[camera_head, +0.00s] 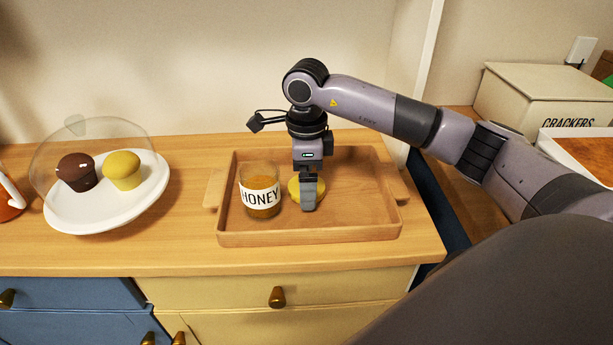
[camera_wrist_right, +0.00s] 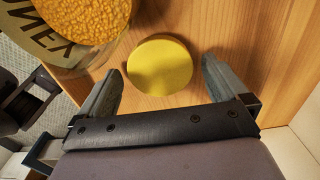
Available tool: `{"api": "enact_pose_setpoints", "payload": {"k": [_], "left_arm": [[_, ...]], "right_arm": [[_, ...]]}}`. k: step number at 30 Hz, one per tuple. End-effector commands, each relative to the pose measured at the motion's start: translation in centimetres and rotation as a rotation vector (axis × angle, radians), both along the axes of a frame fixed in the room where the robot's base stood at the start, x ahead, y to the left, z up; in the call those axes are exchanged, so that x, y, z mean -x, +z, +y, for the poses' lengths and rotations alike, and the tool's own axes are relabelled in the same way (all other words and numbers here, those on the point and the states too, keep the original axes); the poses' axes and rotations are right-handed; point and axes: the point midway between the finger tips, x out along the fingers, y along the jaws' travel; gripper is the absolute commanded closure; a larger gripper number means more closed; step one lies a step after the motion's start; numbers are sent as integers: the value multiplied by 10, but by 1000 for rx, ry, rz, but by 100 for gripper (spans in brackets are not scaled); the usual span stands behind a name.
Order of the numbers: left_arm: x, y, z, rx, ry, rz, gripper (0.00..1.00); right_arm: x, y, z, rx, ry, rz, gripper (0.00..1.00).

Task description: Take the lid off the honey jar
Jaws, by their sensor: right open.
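The honey jar (camera_head: 262,192) stands upright in the wooden tray, with a white HONEY label and golden contents. Its top is uncovered. Its open mouth and honey (camera_wrist_right: 90,25) fill the upper left of the right wrist view. The yellow round lid (camera_wrist_right: 160,65) lies flat on the tray floor beside the jar; in the head view the lid (camera_head: 293,188) is partly hidden behind my gripper. My right gripper (camera_head: 309,205) points down over the lid, just right of the jar. In the wrist view its fingers (camera_wrist_right: 160,85) are apart, one on each side of the lid. My left gripper is not in view.
The wooden tray (camera_head: 310,233) sits on the counter; its right part is clear. A white plate (camera_head: 100,217) under a clear dome holds two muffins at the left. A crackers box (camera_head: 540,95) stands at the far right, behind my arm.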

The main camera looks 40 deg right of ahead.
Motion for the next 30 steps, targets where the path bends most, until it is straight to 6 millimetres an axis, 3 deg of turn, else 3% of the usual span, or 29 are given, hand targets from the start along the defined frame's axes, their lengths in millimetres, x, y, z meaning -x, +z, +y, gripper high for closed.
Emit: {"api": "enact_pose_setpoints", "payload": {"k": [11,24,30], "left_arm": [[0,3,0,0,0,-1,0],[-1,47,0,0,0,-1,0],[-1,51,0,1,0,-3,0]], "right_arm": [[0,3,0,1,0,-1,0],[0,65,0,0,0,-1,0],[0,71,0,1,0,1,0]]}}
